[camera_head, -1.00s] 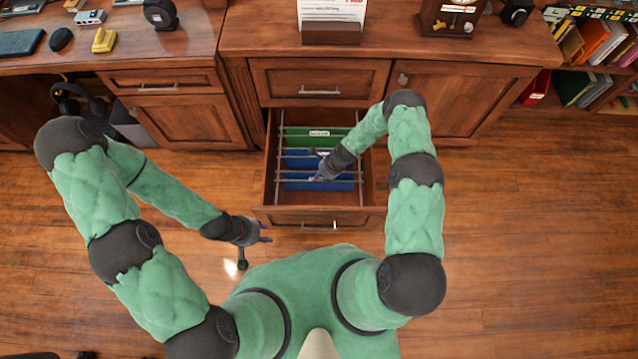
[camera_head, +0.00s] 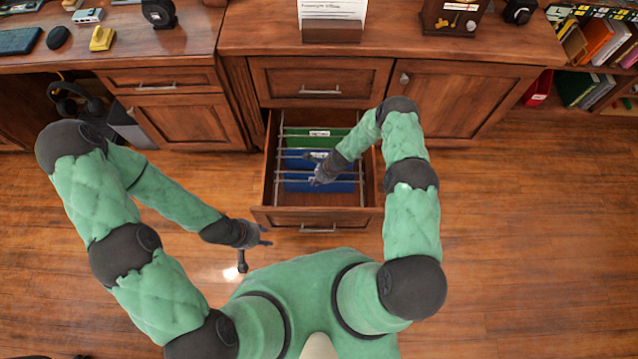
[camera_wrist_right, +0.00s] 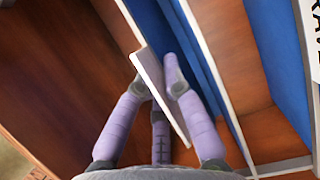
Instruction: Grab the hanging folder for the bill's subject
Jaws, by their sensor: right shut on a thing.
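An open drawer (camera_head: 268,170) holds hanging folders on metal rails. A green folder (camera_head: 300,137) with a white label hangs at the back, with blue folders (camera_head: 298,185) in front. My right gripper (camera_head: 318,170) is inside the drawer over the front blue folder. In the right wrist view, its fingers (camera_wrist_right: 158,85) close on a light, flat strip (camera_wrist_right: 158,92), apparently the front blue folder's tab; blue folder sides (camera_wrist_right: 197,50) show beside it. The held label's text is hidden. My left gripper (camera_head: 258,235) is open and empty, left of the drawer.
A printed sheet (camera_head: 333,10) stands in a wooden holder (camera_head: 331,34) on the cabinet top; its text is too small to read. A clock (camera_head: 450,17) stands to its right. Bookshelves (camera_head: 595,50) are at far right.

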